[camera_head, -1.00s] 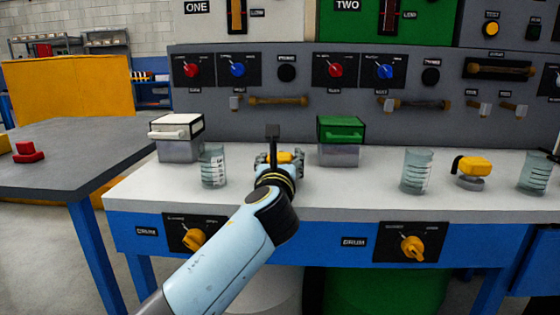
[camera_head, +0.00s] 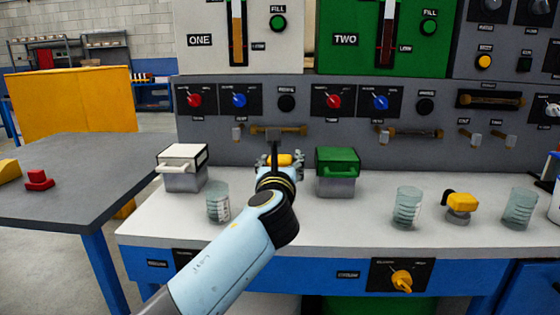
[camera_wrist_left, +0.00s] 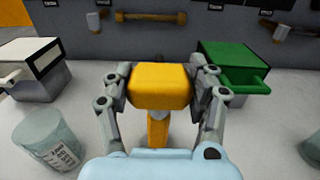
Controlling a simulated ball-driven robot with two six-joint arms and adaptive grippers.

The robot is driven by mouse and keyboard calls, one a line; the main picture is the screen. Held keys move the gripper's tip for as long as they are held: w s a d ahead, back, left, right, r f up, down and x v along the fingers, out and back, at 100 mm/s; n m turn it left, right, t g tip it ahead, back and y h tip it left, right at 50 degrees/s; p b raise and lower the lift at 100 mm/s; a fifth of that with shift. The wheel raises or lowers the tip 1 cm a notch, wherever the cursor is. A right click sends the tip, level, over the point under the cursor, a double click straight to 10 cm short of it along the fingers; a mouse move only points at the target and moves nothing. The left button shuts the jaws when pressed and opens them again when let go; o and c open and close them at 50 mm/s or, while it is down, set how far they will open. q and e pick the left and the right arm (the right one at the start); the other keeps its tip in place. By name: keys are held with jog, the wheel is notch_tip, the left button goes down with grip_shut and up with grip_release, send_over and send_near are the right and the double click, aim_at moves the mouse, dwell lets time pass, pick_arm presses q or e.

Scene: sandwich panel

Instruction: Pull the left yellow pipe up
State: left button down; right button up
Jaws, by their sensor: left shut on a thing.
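The left yellow pipe (camera_wrist_left: 158,86) is between the fingers of my left gripper (camera_wrist_left: 160,95) in the left wrist view, with a narrower yellow stem below its wide top. In the head view my left gripper (camera_head: 279,164) is shut on this pipe (camera_head: 284,159), between the white-lidded box and the green-lidded box. My own wrist hides its lower end, so I cannot tell whether it is clear of the bench. My right gripper is not in view.
The white-lidded box (camera_head: 183,181) and green-lidded box (camera_head: 337,184) flank my left gripper. Clear beakers stand at the left (camera_head: 218,203) and right (camera_head: 407,207). The grey panel (camera_head: 310,145) with knobs and a bar handle (camera_head: 279,131) rises behind.

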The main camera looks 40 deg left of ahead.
pick_arm(q)
jog(key=shift+w+r, duration=0.1)
jog(key=shift+r, duration=0.25)
jog(key=c, duration=0.6)
grip_release()
jog(key=shift+o, duration=1)
jog(key=shift+f, duration=0.1)
jog(key=v, duration=0.7)
jog(key=shift+s+d, duration=0.15)
jog(key=shift+s, duration=0.15)
